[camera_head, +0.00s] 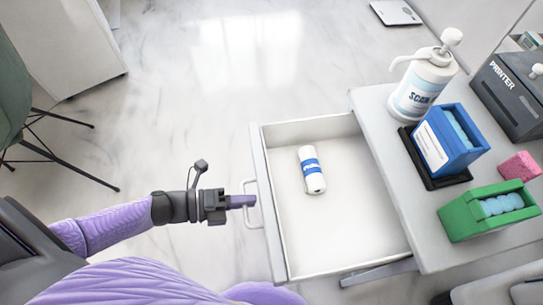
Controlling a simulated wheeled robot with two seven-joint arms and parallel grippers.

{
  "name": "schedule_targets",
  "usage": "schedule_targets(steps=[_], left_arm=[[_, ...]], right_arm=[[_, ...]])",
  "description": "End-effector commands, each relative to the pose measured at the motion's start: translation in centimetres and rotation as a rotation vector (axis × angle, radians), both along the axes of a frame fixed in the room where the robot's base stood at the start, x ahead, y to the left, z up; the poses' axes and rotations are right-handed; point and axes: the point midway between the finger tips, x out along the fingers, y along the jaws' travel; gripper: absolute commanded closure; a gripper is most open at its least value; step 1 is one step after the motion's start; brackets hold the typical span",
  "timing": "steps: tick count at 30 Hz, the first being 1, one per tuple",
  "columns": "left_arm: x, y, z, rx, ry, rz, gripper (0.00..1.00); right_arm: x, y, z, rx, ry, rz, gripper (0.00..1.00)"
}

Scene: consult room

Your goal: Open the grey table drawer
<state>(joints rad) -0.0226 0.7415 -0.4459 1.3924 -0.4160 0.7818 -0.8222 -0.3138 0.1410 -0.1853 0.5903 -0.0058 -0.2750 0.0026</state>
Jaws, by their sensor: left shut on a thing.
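The grey table (376,101) stands at the right, and its drawer (352,229) is pulled well out towards the left. A white handle (246,204) is on the drawer's left front face. My left gripper (247,202) reaches in from the left and is shut on the handle. Its fingers cover part of the handle. My right gripper is not in view.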

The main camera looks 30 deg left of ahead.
Motion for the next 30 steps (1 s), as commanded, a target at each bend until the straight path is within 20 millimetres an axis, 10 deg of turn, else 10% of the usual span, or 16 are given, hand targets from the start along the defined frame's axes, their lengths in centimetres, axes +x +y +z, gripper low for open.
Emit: schedule_targets(steps=[24,30], left_arm=[[-2.5,3.5,0.0,0.001,0.001,0.000,1.00],[-2.5,3.5,0.0,0.001,0.001,0.000,0.54]], right_arm=[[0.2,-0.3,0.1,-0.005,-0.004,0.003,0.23],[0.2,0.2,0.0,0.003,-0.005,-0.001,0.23]])
